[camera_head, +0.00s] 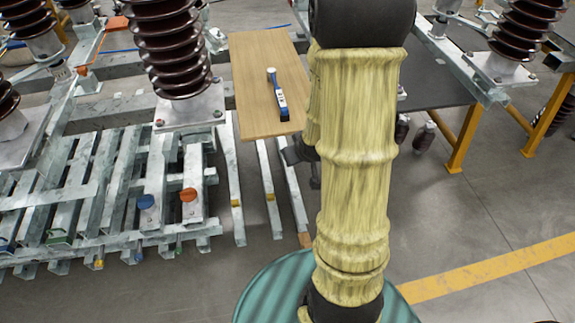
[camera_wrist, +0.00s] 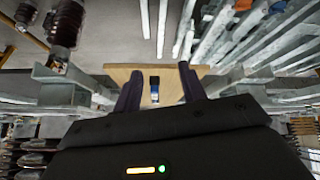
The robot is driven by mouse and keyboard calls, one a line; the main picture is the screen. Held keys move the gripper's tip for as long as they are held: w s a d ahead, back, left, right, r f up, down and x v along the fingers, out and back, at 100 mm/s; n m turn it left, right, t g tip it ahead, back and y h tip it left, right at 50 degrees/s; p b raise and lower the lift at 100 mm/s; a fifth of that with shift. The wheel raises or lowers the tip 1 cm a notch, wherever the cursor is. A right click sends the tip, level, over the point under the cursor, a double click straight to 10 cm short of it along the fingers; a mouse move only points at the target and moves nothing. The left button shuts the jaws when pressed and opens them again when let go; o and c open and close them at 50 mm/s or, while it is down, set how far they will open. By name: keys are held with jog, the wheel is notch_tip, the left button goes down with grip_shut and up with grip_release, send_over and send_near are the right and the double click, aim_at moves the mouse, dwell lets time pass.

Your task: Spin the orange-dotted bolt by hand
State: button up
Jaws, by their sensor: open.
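An orange round cap (camera_head: 188,194) sits on a grey steel bar of the frame at the lower left in the head view. An orange spot (camera_wrist: 243,5) also shows at the top edge of the wrist view. I cannot tell which orange mark is the dotted bolt; it is too small to make out. My gripper (camera_wrist: 160,84) is open and empty, its two dark fingers spread. In the head view it is mostly hidden behind my yellow-sleeved arm, with a dark part (camera_head: 298,152) showing. It is apart from the orange cap.
A blue-and-white tool (camera_head: 277,94) lies on a wooden board (camera_head: 250,60); it also shows between my fingers (camera_wrist: 155,90). A blue cap (camera_head: 146,202) is left of the orange one. Brown ribbed insulators (camera_head: 172,48) stand on the frames. Floor at the lower right is clear.

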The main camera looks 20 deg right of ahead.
jog(key=shift+g, duration=0.9)
jog(key=s+a, duration=0.1)
jog(key=s+a+b, duration=0.1)
jog(key=a, duration=0.1)
jog(key=s+a+r, duration=0.1)
jog(key=a, duration=0.1)
jog(key=s+a+r+g+y, duration=0.1)
jog(key=s+a+r+g, duration=0.1)
jog(key=s+a, duration=0.4)
jog(key=shift+s+a+r+g, duration=0.2)
jog(key=shift+a+r+g, duration=0.1)
jog(key=shift+r, duration=0.6)
jog(key=shift+c, duration=0.5)
